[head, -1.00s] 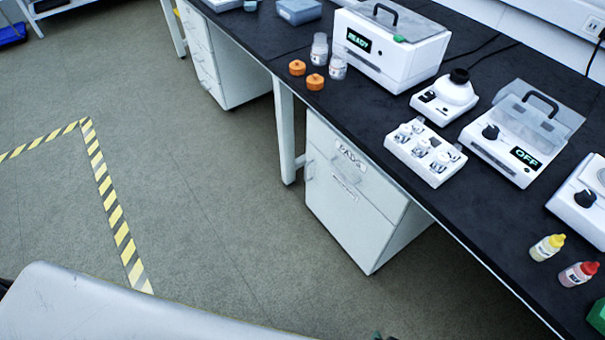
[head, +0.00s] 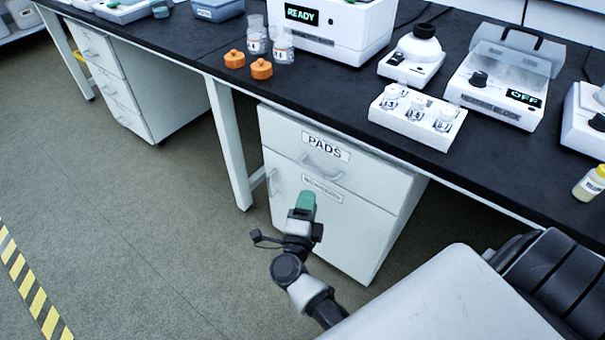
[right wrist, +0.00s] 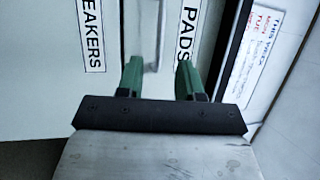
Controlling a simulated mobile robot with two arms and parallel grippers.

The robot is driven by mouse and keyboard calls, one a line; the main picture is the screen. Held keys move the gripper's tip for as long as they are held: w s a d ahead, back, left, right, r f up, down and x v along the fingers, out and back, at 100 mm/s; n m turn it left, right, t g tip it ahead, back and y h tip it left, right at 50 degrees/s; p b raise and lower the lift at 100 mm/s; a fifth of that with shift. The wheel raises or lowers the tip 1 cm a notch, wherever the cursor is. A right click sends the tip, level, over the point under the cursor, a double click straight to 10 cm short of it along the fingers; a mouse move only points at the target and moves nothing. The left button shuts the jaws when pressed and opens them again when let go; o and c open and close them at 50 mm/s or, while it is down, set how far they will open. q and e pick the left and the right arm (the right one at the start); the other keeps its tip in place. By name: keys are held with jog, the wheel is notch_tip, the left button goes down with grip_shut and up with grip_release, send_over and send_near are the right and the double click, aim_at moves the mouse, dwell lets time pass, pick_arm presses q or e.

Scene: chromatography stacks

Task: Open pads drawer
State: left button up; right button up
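The pads drawer (head: 280,134) is the top drawer of a white cabinet under the bench, and it is shut. It carries a "PADS" label (head: 325,147) and a grey bar handle (head: 322,171). My right gripper (head: 304,199) has green fingers and is in front of the cabinet, just below the handle in the head view. In the right wrist view my right gripper (right wrist: 160,75) is open, its fingers apart. The handle (right wrist: 151,62) shows between and beyond the fingertips; I cannot tell whether they touch it. My left gripper is not in view.
A lower "BEAKERS" front (right wrist: 91,35) is below the pads drawer. The black bench top (head: 340,95) above holds a white vial rack (head: 415,120), orange caps and devices. A bench leg (head: 232,150) stands left of the cabinet. The floor (head: 130,230) in front is clear.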

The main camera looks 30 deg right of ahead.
aim_at(316, 172)
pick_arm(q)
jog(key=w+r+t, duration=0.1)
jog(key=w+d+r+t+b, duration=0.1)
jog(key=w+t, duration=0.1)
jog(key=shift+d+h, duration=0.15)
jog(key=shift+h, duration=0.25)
pick_arm(e)
jog(key=x, duration=0.9)
jog(key=shift+w, duration=0.1)
jog(key=shift+c, duration=0.3)
grip_shut()
